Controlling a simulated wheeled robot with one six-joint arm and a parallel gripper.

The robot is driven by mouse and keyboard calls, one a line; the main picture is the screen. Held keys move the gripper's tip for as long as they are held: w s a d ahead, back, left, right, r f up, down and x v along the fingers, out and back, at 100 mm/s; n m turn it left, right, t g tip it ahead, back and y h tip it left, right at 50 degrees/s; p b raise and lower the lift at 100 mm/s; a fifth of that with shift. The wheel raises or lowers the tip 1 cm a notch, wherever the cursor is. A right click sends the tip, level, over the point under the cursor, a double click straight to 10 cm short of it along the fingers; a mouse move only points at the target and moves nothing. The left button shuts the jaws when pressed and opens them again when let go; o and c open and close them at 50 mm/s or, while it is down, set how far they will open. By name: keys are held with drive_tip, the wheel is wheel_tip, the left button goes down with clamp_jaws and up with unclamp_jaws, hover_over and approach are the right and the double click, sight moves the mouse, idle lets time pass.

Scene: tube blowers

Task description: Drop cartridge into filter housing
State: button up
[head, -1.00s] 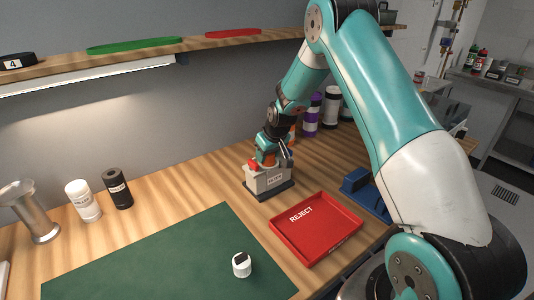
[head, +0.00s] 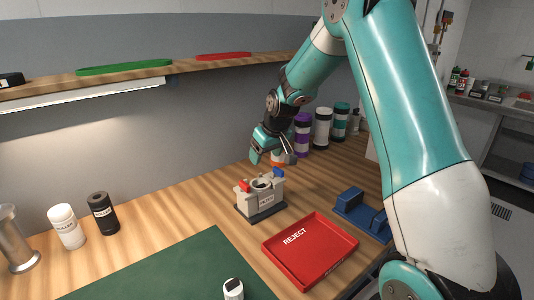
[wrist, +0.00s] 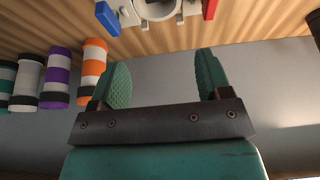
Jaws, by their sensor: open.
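The filter housing (head: 261,198) is a pale block on a dark base, with a red tab on its left and a blue one on its right. It has a round opening on top. The housing also shows upside down at the top edge of the wrist view (wrist: 128,14). I cannot tell whether a cartridge sits inside the opening. My gripper (head: 272,159) is open, above and behind the housing and apart from it. In the wrist view its two teal fingers (wrist: 164,80) are spread with nothing between them.
A red REJECT tray (head: 348,238) lies in front of the housing, with a blue holder (head: 362,213) to its right. Banded canisters (head: 322,128) stand behind. White (head: 66,228) and black (head: 103,214) bottles stand left. A small white jar (head: 233,291) is on the green mat (head: 180,275).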

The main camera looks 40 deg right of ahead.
drive_tip(key=s+a+r+n+g+y, duration=0.15)
drive_tip(key=s+a+r, duration=0.25)
drive_tip(key=s+a, duration=0.4)
drive_tip(key=s+a+r+n+y, duration=0.15)
drive_tip(key=s+a+r, duration=0.35)
drive_tip(key=a, duration=0.5)
drive_tip(key=s+a+n+g, duration=0.1)
drive_tip(key=s+a, duration=0.2)
drive_tip(key=s, duration=0.3)
drive_tip(key=s+a+n+g, duration=0.1)
drive_tip(key=s+a, duration=0.1)
drive_tip(key=s, duration=0.5)
drive_tip(key=s+a+n+g+y, duration=0.1)
drive_tip(key=s+a, duration=0.2)
drive_tip(key=s, duration=0.4)
drive_tip(key=shift+a+r+n, duration=0.25)
drive_tip(key=shift+a+n, duration=0.1)
drive_tip(key=shift+n, duration=0.05)
